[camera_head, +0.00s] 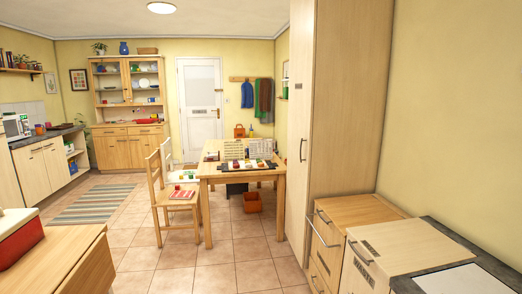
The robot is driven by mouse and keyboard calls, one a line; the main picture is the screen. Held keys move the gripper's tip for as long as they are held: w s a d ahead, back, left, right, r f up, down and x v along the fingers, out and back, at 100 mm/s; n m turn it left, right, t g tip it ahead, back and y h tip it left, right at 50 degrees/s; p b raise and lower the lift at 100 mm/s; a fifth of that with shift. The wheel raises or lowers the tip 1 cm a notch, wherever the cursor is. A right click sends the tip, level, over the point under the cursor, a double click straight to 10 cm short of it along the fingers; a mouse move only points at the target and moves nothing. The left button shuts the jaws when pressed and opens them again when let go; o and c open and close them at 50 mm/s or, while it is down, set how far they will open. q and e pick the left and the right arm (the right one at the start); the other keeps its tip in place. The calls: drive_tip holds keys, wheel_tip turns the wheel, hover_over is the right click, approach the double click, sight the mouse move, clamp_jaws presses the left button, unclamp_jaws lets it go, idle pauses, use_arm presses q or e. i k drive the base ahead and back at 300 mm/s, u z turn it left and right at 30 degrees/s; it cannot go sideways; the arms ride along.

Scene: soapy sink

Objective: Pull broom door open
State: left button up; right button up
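A tall light-wood cabinet (350,100) stands at the right of the view, reaching past the top edge. Its narrow front, seen at a steep angle, looks like the broom door (298,200) and seems closed. A dark vertical bar handle (302,149) is on this front at about mid-height. What is behind the door is hidden. Neither of my grippers is in view.
Low drawers (345,215) and a box-like wooden unit (390,255) stand right of the cabinet. A table (222,172) and wooden chair (157,200) stand left of it. A counter (65,265) fills the lower left. Tiled floor (215,270) between is free.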

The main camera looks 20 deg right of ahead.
sight(302, 15)
drive_tip(key=i, duration=1.05)
drive_tip(key=z, duration=0.05)
